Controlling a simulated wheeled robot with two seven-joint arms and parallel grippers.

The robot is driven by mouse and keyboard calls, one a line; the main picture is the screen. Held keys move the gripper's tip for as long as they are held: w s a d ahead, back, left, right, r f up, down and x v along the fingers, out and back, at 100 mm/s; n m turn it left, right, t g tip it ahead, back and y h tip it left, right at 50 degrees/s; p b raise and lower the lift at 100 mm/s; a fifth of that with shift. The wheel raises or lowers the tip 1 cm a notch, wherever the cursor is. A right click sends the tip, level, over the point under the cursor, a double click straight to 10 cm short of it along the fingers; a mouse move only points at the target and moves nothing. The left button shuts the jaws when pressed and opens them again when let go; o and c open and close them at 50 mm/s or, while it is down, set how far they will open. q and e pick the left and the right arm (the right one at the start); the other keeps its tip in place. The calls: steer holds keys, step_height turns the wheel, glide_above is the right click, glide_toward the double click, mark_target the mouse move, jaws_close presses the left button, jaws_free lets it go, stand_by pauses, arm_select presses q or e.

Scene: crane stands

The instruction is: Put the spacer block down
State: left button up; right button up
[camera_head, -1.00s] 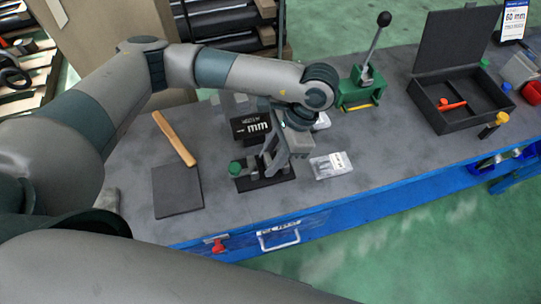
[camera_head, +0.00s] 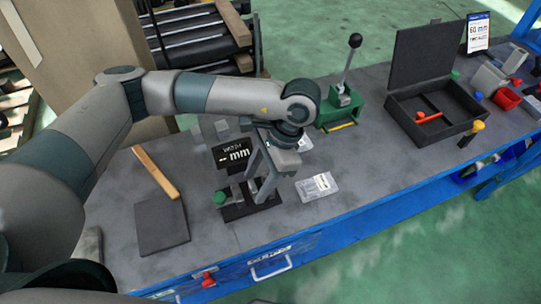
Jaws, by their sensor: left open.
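My left gripper (camera_head: 262,184) reaches down over a small black-based fixture (camera_head: 232,213) with a green knob (camera_head: 219,198) on the table. Its fingers are apart. A grey metal piece (camera_head: 237,193) stands on the fixture just left of the fingers; I cannot tell whether it is the spacer block or part of the fixture. The fingers and wrist hide part of this spot. A black display (camera_head: 232,154) reading in mm stands right behind the fixture. My right gripper is not in view.
A clear packet (camera_head: 317,186) lies to the right. A green lever press (camera_head: 340,107) and an open black case (camera_head: 402,108) stand farther right. The blue-edged table (camera_head: 370,160) has free room at centre right.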

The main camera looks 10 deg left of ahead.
arm_select(q)
steer(key=b+v, duration=0.3)
steer(key=v, duration=0.5)
steer(key=shift+w+d, duration=0.1)
steer(key=shift+b+v, duration=0.3)
steer(key=shift+v, duration=0.7)
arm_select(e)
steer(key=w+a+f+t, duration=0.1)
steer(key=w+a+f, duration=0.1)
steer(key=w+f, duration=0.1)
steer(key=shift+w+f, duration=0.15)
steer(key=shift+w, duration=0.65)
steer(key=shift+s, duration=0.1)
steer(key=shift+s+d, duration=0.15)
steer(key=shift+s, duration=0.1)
